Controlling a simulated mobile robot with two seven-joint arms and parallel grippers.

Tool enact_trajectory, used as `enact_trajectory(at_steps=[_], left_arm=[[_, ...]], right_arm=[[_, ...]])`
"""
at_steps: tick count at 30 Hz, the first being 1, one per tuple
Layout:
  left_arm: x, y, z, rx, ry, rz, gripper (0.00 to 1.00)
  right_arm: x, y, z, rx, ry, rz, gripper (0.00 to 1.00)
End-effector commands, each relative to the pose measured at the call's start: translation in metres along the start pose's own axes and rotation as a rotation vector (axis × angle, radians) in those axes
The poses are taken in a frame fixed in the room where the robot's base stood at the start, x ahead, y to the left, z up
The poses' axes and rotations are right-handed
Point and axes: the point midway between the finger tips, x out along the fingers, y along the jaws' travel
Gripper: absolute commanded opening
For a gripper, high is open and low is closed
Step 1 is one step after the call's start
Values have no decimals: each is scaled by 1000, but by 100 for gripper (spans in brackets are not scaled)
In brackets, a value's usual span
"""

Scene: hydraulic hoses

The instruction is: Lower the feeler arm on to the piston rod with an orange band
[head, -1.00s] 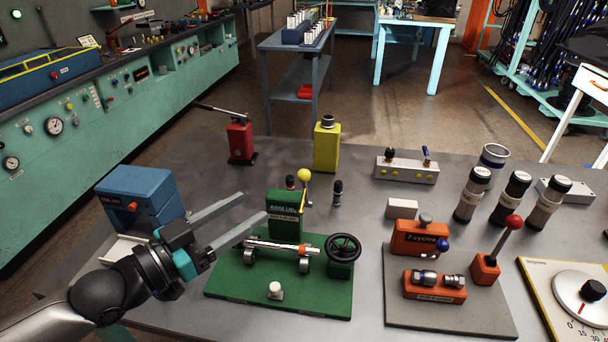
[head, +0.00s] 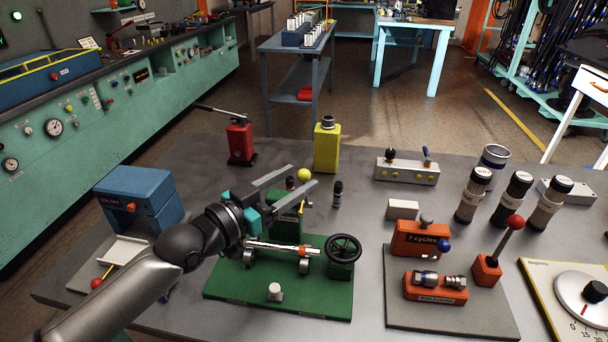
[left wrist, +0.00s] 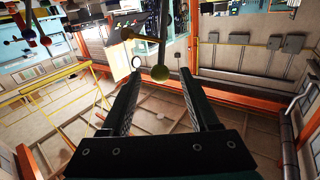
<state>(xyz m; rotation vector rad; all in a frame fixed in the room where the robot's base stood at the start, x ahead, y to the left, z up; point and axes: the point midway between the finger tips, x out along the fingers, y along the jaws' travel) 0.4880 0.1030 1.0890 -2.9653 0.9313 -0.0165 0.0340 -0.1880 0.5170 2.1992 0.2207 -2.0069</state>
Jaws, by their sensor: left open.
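The piston rod (head: 272,247) is a shiny bar lying across rollers on the green base (head: 235,283). Its orange band (head: 301,250) is near its right end. My left gripper (head: 305,176) is open, its two fingers reaching over the post towards the ball. In the left wrist view the ball (left wrist: 160,73) appears between the open fingertips (left wrist: 160,78), with no visible contact. My arm hides part of the post.
A black handwheel (head: 343,247) stands at the stand's right end and a white knob (head: 275,290) at its front. A blue press (head: 140,195) is at left, a yellow jack (head: 327,147) behind.

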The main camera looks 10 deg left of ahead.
Motion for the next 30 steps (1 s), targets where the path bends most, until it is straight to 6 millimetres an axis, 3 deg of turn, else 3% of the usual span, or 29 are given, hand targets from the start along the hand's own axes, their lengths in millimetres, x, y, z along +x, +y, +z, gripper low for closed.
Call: enact_trajectory(at_steps=[7,19,30], left_arm=[[24,0,0,0,1,-1,61],[29,0,0,0,-1,0,60],[28,0,0,0,0,0,19]], right_arm=[[1,0,0,0,1,0,50],[1,0,-1,0,1,0,50],[1,0,-1,0,1,0,50]])
